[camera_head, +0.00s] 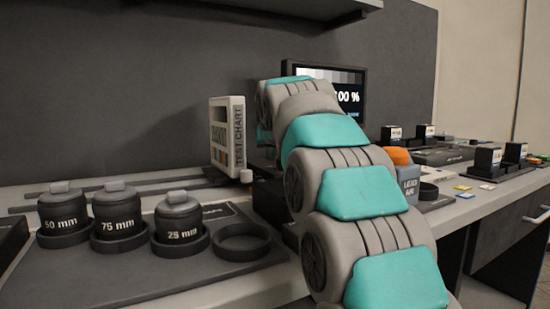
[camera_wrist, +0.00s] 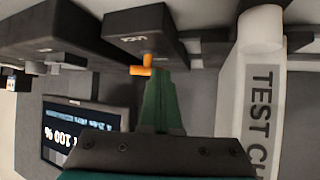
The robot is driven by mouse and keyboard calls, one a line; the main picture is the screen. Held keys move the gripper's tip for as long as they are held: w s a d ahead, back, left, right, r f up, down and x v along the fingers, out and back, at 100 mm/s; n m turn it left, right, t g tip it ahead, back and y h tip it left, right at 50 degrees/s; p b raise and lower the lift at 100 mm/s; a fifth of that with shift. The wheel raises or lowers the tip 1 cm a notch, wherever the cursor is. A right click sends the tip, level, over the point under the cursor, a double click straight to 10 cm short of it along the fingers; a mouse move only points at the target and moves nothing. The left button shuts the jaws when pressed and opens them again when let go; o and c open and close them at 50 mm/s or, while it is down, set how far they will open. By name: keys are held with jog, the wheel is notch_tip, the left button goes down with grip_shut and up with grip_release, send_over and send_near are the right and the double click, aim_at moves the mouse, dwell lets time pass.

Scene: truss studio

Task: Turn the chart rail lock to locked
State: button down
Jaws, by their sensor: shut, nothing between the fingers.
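In the wrist view a dark block (camera_wrist: 146,32) with small white lettering has an orange lever (camera_wrist: 143,68) sticking out of it. The lettering is too small to read surely; I take this block as the chart rail lock. My gripper (camera_wrist: 166,78), with green fingers, is shut and empty. Its tips are just beside the orange lever; I cannot tell whether they touch it. The white test chart (camera_wrist: 262,100) stands at the right of the wrist view. The chart also shows in the head view (camera_head: 226,133), where my arm hides the lock and gripper.
The chart rail (camera_head: 200,178) runs along the back of the bench. Three lens jars (camera_head: 119,214) and an empty ring holder (camera_head: 240,241) stand left of my arm. A monitor (camera_head: 352,98) stands behind it, and an orange-topped bottle (camera_head: 408,182) is close on its right.

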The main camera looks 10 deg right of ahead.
jog(key=shift+w+a+r+p, duration=0.1)
jog(key=shift+w+a+p, duration=0.5)
jog(key=shift+w, duration=0.15)
jog(key=shift+w+a+p, duration=0.1)
jog(key=shift+w+p, duration=0.3)
jog(key=shift+w, duration=0.4)
dwell(1.2)
